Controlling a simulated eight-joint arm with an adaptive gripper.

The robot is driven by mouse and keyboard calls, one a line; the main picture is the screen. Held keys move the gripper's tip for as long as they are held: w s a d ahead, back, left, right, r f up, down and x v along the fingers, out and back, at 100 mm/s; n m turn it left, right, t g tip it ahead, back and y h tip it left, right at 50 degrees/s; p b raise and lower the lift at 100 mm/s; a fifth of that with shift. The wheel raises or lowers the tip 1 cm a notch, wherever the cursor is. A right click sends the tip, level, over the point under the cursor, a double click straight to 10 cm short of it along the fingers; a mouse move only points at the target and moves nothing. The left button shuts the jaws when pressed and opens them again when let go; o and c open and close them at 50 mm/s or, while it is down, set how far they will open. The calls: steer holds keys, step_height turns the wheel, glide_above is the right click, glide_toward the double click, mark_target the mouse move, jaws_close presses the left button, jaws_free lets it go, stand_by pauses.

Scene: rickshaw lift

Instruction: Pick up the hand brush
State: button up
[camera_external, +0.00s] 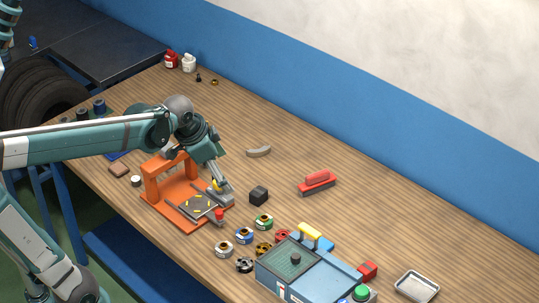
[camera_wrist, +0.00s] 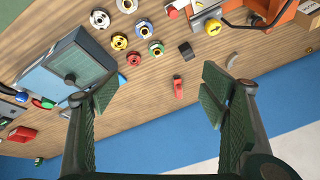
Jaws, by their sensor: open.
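The hand brush (camera_external: 317,182), with a red handle and a darker base, lies on the wooden workbench (camera_external: 360,225) right of centre. In the wrist view the red brush (camera_wrist: 178,87) shows small and distant between my open fingers, nothing touching it. My gripper (camera_external: 220,178) is to the left of the brush in the external view, above the orange frame fixture. In the wrist view my gripper (camera_wrist: 160,88) has its two green-padded fingers wide apart and empty. The fingertips are hard to make out in the external view.
A black block (camera_external: 259,195) and a grey curved piece (camera_external: 258,151) lie near the brush. The orange fixture (camera_external: 155,185) stands below my wrist. Several spools (camera_external: 264,222) and a blue-grey box (camera_external: 295,256) are at the front. Bench around the brush is clear.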

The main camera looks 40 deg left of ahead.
steer(key=w+r+m+g+p, duration=0.1)
steer(key=w+r+m+p, duration=0.2)
steer(key=w, duration=0.9)
steer(key=m+g+p, duration=0.4)
steer(key=m+p, duration=0.4)
steer(key=m, duration=0.4)
glide_above(318, 173)
steer(key=s, duration=0.1)
step_height(318, 173, down, 18)
steer(key=shift+r, duration=0.25)
steer(key=shift+w+f+m, duration=0.35)
steer(key=shift+f+m, duration=0.05)
steer(key=shift+f, duration=0.3)
steer(key=shift+f, duration=1.25)
steer(key=shift+w+f, duration=0.1)
steer(key=shift+f, duration=2.55)
